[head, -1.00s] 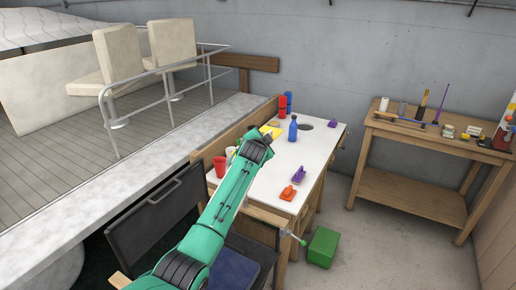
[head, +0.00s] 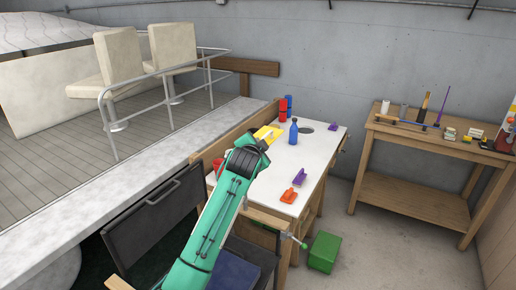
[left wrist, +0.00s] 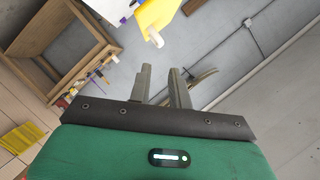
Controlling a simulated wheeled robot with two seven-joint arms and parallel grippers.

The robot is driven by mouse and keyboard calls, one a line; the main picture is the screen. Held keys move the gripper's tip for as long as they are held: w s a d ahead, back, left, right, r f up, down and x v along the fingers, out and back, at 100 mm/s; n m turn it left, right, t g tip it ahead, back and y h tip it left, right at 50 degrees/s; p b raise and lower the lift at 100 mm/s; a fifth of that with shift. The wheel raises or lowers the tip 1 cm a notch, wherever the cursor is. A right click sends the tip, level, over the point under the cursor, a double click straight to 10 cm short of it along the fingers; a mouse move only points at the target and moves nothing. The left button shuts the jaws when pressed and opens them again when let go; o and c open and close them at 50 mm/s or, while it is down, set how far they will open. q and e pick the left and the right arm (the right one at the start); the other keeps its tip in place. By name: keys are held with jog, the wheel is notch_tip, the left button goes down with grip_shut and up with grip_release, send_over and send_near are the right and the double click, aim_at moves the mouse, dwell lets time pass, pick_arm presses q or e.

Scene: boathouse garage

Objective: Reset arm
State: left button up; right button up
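My left arm, green with dark joints, reaches in from the bottom of the head view over the white-topped workbench (head: 322,150). My left gripper (head: 262,144) is at the bench's left side, in front of a yellow object (head: 268,132) in that view. In the left wrist view my left gripper (left wrist: 160,82) shows two grey fingers apart with nothing between them. Yellow pieces (left wrist: 160,14) show beyond the fingers there, clear of them. My right gripper is in neither view.
The bench holds a blue bottle (head: 293,131), red item (head: 283,109), purple item (head: 299,176) and orange item (head: 289,195). A green box (head: 323,251) lies on the floor. A wooden table (head: 430,138) stands right.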

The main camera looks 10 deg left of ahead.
pick_arm(q)
jog(key=s+a+f+n+g, duration=0.2)
jog(key=s+a+f+g, duration=0.1)
jog(key=s+f, duration=0.8)
jog(key=s+a+f+n+g, duration=0.2)
jog(key=s+a+f+n, duration=0.1)
jog(key=s+f, duration=0.8)
jog(key=s+a+f+n+g, duration=0.1)
jog(key=s+a+f+g, duration=0.1)
jog(key=s, duration=0.9)
jog(key=s+a+f+n+g, duration=0.1)
jog(key=s+f+n+g, duration=0.15)
jog(key=s, duration=0.85)
jog(key=s+a+f+g, duration=0.2)
jog(key=s+f, duration=0.1)
jog(key=s, duration=0.8)
notch_tip(320, 180, down, 29)
jog(key=g, duration=0.1)
jog(key=s+a+f+g, duration=0.1)
jog(key=s+a+f, duration=0.2)
jog(key=s+f, duration=1.6)
notch_tip(320, 180, down, 2)
jog(key=shift+s+f+y+b, duration=0.15)
jog(key=shift+y+b, duration=0.15)
jog(key=shift+b, duration=0.15)
